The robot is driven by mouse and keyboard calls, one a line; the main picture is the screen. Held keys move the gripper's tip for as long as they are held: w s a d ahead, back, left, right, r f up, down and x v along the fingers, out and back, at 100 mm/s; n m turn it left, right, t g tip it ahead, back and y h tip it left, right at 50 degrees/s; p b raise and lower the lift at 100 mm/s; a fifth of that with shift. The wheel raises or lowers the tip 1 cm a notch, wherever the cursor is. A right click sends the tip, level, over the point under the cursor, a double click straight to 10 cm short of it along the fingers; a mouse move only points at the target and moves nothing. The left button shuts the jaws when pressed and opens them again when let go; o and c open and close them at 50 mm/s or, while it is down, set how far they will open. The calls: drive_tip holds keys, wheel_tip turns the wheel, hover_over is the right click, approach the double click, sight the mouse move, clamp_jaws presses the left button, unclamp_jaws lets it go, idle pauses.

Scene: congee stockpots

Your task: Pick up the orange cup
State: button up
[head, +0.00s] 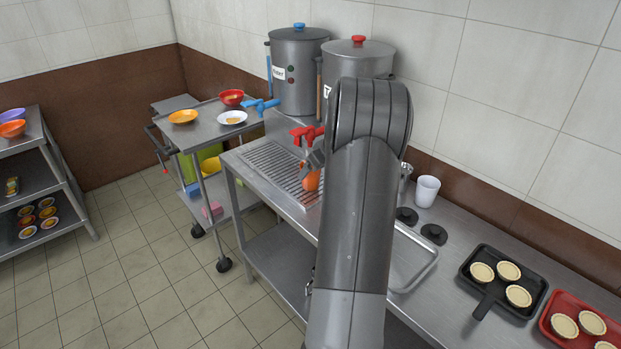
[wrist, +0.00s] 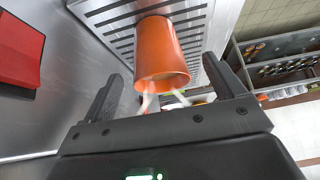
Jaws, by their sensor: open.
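The orange cup (head: 311,181) stands on the slotted drip grate of the steel counter, below the red tap (head: 306,134). In the head view it is partly hidden by my arm. In the wrist view the orange cup (wrist: 162,48) shows ahead, between the lines of my two fingers. My gripper (wrist: 162,72) is open, with one finger to each side and visible gaps between the fingers and the cup. In the head view my gripper is mostly hidden behind my arm; contact with the cup cannot be told there.
Two stockpots (head: 298,68) stand behind the grate. A white cup (head: 427,190), black lids (head: 433,234), a black pan of tarts (head: 503,282) and a red tray (head: 585,325) lie to the right. A cart (head: 200,130) with bowls stands at left.

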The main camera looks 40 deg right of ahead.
drive_tip(key=x, duration=0.5)
drive_tip(key=shift+w+d+f, duration=0.1)
drive_tip(key=shift+w+f, duration=0.05)
drive_tip(key=shift+w, duration=0.05)
drive_tip(key=c, duration=1.3)
